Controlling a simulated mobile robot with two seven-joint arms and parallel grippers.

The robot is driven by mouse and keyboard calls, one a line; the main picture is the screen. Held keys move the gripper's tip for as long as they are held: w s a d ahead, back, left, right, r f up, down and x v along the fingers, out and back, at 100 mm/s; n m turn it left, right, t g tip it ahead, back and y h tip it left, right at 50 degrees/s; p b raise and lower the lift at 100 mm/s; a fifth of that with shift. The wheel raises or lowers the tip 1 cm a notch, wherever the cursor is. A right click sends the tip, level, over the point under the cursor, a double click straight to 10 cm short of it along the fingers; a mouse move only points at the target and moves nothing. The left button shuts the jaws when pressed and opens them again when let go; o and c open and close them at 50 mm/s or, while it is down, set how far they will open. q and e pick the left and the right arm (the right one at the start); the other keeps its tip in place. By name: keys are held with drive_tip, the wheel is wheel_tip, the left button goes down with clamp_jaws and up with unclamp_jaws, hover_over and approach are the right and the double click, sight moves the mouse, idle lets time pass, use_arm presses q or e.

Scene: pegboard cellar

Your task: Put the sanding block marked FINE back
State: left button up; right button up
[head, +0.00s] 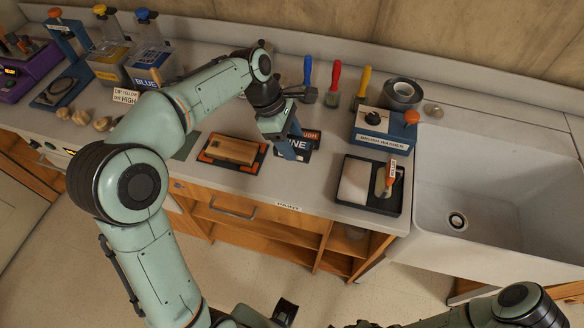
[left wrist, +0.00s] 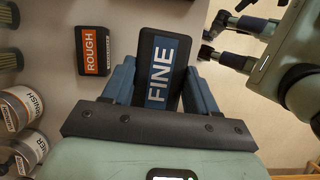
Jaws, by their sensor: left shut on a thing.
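My left gripper (head: 284,146) is shut on the sanding block marked FINE (head: 299,150), over the front part of the counter. In the left wrist view, the FINE block (left wrist: 158,72) sits between the two blue fingers, its blue label facing the camera. It looks nearer the camera than the ROUGH block; I cannot tell whether it touches the counter. The sanding block marked ROUGH (head: 311,136) lies just behind it and partly hidden, and shows whole in the left wrist view (left wrist: 92,50) with an orange label.
Left of the held block, a wooden piece (head: 232,150) lies on a dark, orange-cornered mat (head: 207,158). To the right are a black tray (head: 371,207) with a white pad and brush, a blue brush washer (head: 372,141) and a sink (head: 490,200). Coloured-handled brushes (head: 335,80) stand behind.

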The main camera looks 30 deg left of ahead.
use_arm(q)
wheel_tip(320, 180, down, 10)
drive_tip(key=shift+w+f+b, duration=0.1)
drive_tip(key=shift+f+b, duration=0.1)
drive_tip(key=shift+b, duration=0.5)
drive_tip(key=shift+f, duration=0.15)
drive_tip(key=o, duration=0.9)
drive_tip(key=shift+o, duration=0.2)
drive_tip(key=p+v, duration=0.2)
drive_tip(key=v, duration=1)
